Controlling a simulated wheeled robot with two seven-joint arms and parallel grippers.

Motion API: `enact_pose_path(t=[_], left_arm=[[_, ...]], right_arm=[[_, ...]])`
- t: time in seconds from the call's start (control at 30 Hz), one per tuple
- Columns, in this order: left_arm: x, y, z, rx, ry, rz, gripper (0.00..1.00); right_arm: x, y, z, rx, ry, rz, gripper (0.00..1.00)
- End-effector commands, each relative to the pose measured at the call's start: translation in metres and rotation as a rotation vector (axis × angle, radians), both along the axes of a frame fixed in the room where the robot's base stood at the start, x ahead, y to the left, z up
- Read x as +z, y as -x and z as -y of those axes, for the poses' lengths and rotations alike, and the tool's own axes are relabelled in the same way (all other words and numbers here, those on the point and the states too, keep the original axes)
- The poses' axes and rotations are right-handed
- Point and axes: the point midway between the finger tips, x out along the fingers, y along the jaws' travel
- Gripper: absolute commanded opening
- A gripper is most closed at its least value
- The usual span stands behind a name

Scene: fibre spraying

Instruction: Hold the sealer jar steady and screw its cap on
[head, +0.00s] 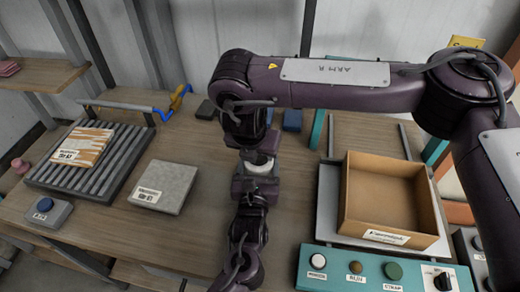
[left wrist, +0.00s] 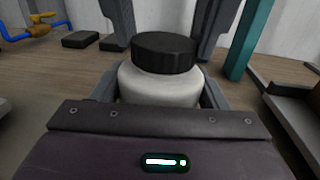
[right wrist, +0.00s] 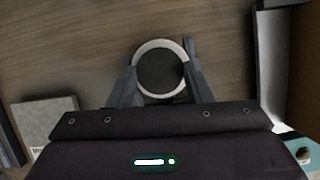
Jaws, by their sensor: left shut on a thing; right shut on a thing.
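The sealer jar (left wrist: 160,86) is a white round jar standing upright, with a black ribbed cap (left wrist: 164,52) seated level on its top. My left gripper (head: 253,188) is shut on the jar's body, one finger on each side. My right gripper (head: 259,150) comes down from above, with its fingers on both sides of the cap, and is shut on it. In the right wrist view the cap (right wrist: 160,70) is a dark disc inside the jar's white rim. In the head view the jar (head: 262,168) is mostly hidden between the grippers.
A cardboard box (head: 390,200) stands at the right behind a teal button panel (head: 375,272). A grey slab (head: 163,187) and a roller rack (head: 90,165) with a striped package lie at the left. Dark blocks (head: 206,110) sit behind. Bare wood surrounds the jar.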

Motion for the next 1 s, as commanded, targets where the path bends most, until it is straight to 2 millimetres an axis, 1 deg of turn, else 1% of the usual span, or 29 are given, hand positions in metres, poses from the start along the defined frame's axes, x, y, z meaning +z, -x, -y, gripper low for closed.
enact_pose_path(t=[0.03, 0.17, 0.2, 0.33, 0.4, 0.5, 0.77, 0.8, 0.93, 0.97, 1.0], left_arm=[[0.0003, 0.0, 0.001, -0.003, -0.001, 0.001, 0.04], [0.0002, 0.0, 0.0012, -0.003, -0.001, 0.001, 0.04], [0.0002, 0.0, 0.0012, -0.003, -0.001, 0.001, 0.04], [0.0003, 0.0, 0.0011, -0.003, -0.001, 0.001, 0.04], [0.0004, 0.0, 0.001, -0.002, -0.001, 0.001, 0.04], [0.0005, 0.0, 0.0008, -0.002, 0.0, 0.002, 0.04], [0.0007, 0.0, 0.001, -0.002, 0.001, 0.002, 0.04], [0.0007, 0.0, 0.001, -0.002, 0.001, 0.002, 0.04], [0.0008, 0.0, 0.001, -0.002, 0.001, 0.002, 0.04], [0.0008, 0.0, 0.001, -0.002, 0.001, 0.002, 0.04], [0.0007, 0.0, 0.0009, -0.002, 0.001, 0.002, 0.04]], right_arm=[[0.0011, -0.0004, -0.0037, -0.087, 0.007, 0.005, 0.25], [0.0006, -0.0027, -0.0053, -0.396, 0.008, 0.009, 0.25], [0.0002, -0.0037, -0.0054, -0.497, 0.009, 0.01, 0.25], [-0.0014, -0.0053, -0.0048, -0.745, 0.007, 0.007, 0.25], [-0.0014, -0.0055, -0.0053, -0.821, 0.004, 0.006, 0.25], [-0.0007, -0.0059, -0.0057, -0.873, 0.0, 0.006, 0.25], [-0.0008, -0.0056, -0.0058, -0.879, -0.002, 0.004, 0.25], [-0.0007, -0.0057, -0.0058, -0.878, -0.002, 0.004, 0.48], [-0.0006, -0.0057, -0.0057, -0.878, -0.002, 0.004, 0.65], [-0.0006, -0.0057, -0.0057, -0.878, -0.002, 0.004, 0.67], [-0.0006, -0.0056, -0.0056, -0.878, -0.002, 0.004, 0.67]])
